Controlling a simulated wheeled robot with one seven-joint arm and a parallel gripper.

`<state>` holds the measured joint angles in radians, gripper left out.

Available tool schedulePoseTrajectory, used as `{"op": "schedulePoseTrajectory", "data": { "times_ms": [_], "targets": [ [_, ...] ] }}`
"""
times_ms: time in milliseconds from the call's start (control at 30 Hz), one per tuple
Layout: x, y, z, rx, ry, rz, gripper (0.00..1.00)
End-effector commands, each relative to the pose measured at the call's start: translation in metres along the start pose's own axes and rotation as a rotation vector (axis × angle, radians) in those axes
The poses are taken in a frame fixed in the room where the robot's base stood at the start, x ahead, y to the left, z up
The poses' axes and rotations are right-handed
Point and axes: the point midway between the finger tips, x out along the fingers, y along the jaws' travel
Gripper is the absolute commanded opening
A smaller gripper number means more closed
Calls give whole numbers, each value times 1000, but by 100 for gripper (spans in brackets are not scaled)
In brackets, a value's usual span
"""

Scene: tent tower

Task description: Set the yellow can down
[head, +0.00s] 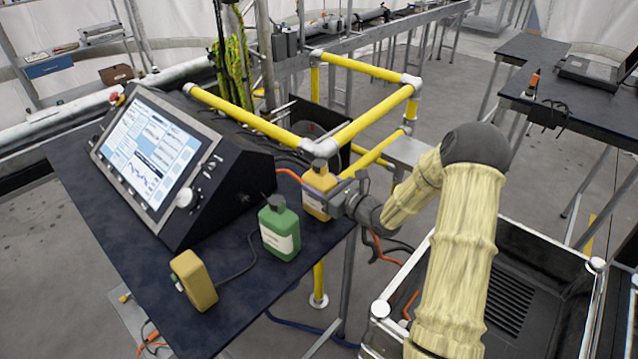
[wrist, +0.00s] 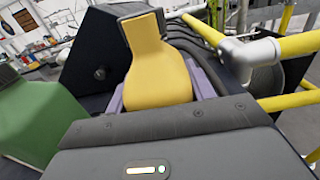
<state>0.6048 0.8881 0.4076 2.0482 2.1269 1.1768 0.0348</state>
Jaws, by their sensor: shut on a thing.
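The yellow can (head: 319,180) is a small jug with a dark cap and a pale label. It is upright at the right edge of the dark table (head: 110,215), just behind and right of the green can. My gripper (head: 325,194) reaches it from the right and is shut on it. In the wrist view the yellow can (wrist: 158,75) sits between the purple fingers of my gripper (wrist: 160,92). Its lower part is hidden there. I cannot tell whether its base touches the table.
The green can (head: 279,228) stands close by on the table; it also shows in the wrist view (wrist: 40,125). A console with a screen (head: 155,155) fills the back left. A yellow box with a cable (head: 194,281) is near the front. Yellow rails (head: 375,115) stand behind.

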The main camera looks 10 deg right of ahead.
Motion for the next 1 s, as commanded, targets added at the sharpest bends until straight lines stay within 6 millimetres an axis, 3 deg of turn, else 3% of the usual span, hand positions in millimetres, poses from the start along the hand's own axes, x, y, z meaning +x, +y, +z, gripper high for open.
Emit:
{"op": "schedulePoseTrajectory", "data": {
  "times_ms": [133, 167, 233, 267, 633, 767, 1000],
  "targets": [
    [0, 0, -2, -1, -3, 0, 11],
    [0, 0, -3, 0, 0, 0, 59],
    [0, 0, -2, 0, 1, -1, 73],
    [0, 0, -2, 0, 1, -1, 75],
    [0, 0, 2, 0, 1, -1, 75],
    [-15, -1, -2, 0, 2, -2, 75],
    [-60, -1, -2, 0, 2, -3, 75]
  ]
}}
